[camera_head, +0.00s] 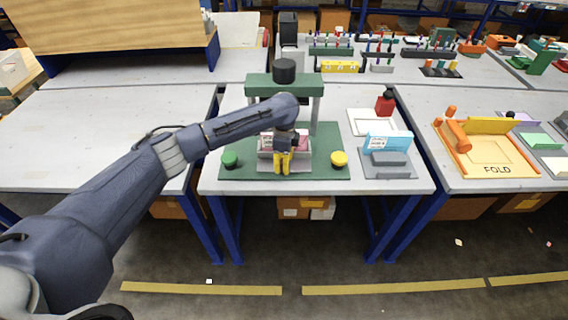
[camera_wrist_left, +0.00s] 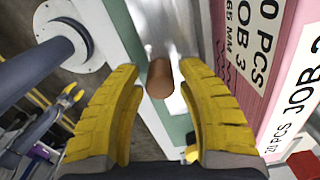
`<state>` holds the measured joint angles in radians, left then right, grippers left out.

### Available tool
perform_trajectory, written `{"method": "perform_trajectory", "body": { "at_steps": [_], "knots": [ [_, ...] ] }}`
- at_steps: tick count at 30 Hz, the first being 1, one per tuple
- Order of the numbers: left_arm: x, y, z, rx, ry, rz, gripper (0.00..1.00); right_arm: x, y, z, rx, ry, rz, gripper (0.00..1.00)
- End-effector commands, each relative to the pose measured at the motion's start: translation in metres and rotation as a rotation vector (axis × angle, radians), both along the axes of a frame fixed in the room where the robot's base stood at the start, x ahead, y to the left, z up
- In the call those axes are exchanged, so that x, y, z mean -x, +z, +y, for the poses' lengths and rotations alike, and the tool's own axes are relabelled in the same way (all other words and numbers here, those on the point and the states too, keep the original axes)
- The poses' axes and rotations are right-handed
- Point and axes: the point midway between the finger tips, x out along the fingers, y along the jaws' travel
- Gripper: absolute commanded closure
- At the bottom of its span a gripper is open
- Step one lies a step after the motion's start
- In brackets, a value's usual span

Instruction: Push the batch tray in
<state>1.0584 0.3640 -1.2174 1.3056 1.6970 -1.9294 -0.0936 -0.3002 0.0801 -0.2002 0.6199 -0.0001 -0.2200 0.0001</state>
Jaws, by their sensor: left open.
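The batch tray (camera_head: 264,163) is a grey metal tray at the front of the green plotter base (camera_head: 325,135), carrying a pink block of cards (camera_head: 268,141). In the left wrist view the tray's metal (camera_wrist_left: 178,28) bears a round copper-brown knob (camera_wrist_left: 159,78), and the pink block (camera_wrist_left: 285,50) reads "JOB 2". My left gripper (camera_head: 282,168) points down at the tray's front. Its yellow fingers (camera_wrist_left: 160,70) are open, with the knob showing between them. I cannot tell whether they touch it. My arm and gripper hide part of the tray.
A green gantry (camera_head: 260,84) stands over the base. A green button (camera_head: 230,159) and a yellow button (camera_head: 339,159) flank the tray. A grey holder with a blue card (camera_head: 388,141) stands to the right. The table's front edge is close below the gripper.

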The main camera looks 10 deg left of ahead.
Motion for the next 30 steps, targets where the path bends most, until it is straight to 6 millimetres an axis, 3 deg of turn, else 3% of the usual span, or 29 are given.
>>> {"method": "perform_trajectory", "body": {
  "at_steps": [12,22,30],
  "knots": [
    [-0.0001,-0.0034,0.0002,0.0,0.0,0.0,0.6,0.0001,0.0,-0.0001,0.0,0.0,0.0,0.56],
    [-0.0002,-0.0033,0.0003,0.0,0.0,0.0,0.98,-0.0001,0.0,-0.0002,0.0,0.0,0.0,0.56],
    [-0.0003,-0.0032,0.0007,-0.001,0.001,0.0,1.0,-0.0002,0.0,-0.0002,0.0,0.0,0.0,0.56]
  ]
}}
